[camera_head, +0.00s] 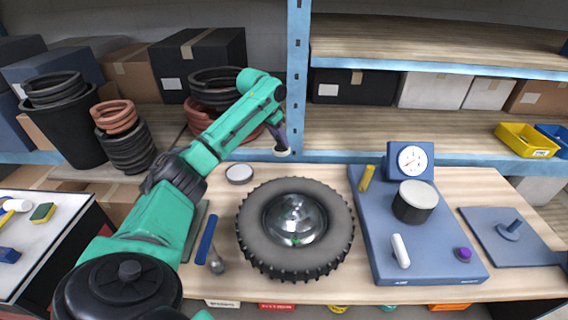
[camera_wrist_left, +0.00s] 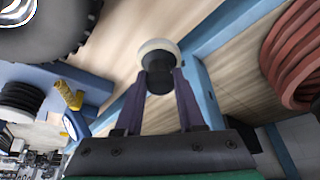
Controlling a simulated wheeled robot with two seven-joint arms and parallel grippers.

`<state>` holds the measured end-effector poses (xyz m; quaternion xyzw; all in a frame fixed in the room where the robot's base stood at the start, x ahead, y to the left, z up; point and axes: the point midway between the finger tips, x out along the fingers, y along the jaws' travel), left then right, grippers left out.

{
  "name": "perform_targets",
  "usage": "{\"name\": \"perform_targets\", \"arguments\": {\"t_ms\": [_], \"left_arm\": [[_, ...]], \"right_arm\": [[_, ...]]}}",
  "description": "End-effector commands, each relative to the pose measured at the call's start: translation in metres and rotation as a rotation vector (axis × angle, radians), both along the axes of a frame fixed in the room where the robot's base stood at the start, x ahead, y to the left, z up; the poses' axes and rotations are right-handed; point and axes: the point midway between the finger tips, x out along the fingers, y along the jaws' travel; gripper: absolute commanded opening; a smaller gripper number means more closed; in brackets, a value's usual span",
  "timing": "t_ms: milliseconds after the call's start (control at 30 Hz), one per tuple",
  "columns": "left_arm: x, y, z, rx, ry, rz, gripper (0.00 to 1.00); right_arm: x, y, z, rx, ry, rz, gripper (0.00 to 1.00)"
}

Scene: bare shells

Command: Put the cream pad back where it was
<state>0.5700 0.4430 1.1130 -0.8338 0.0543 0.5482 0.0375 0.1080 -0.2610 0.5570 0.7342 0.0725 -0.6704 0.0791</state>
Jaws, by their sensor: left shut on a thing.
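The cream pad (camera_wrist_left: 158,47) is a round pale disc with a black part behind it, seen at the top middle of the left wrist view. My left gripper (camera_wrist_left: 160,78) is shut on its black part, with the pale face pointing away from the jaws. In the head view my left gripper (camera_head: 281,143) is near the blue shelf post, behind the tyre, and the pad (camera_head: 282,153) shows as a small pale rim under the fingertips. It appears held above the table's back edge. My right gripper is not in view.
A tyre with a metal hub (camera_head: 251,227) lies mid-table. A flat round tin (camera_head: 239,174) is to its left. A blue board (camera_head: 385,262) carries a gauge (camera_head: 411,160), a cream-topped black cylinder (camera_head: 415,204) and handles. A blue shelf post (camera_head: 298,80) stands close to the gripper.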

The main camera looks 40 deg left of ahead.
Motion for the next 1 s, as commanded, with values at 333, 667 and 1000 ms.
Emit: {"name": "perform_targets", "arguments": {"t_ms": [333,667,1000], "left_arm": [[-0.001,-0.001,-0.075,-0.001,0.003,0.001,0.00],[0.001,-0.001,-0.102,0.000,-0.002,0.000,0.00],[0.001,-0.001,-0.104,0.000,-0.001,0.000,0.68]], "right_arm": [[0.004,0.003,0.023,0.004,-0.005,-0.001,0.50],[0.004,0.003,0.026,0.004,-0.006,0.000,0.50],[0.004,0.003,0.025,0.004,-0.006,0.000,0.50]]}}
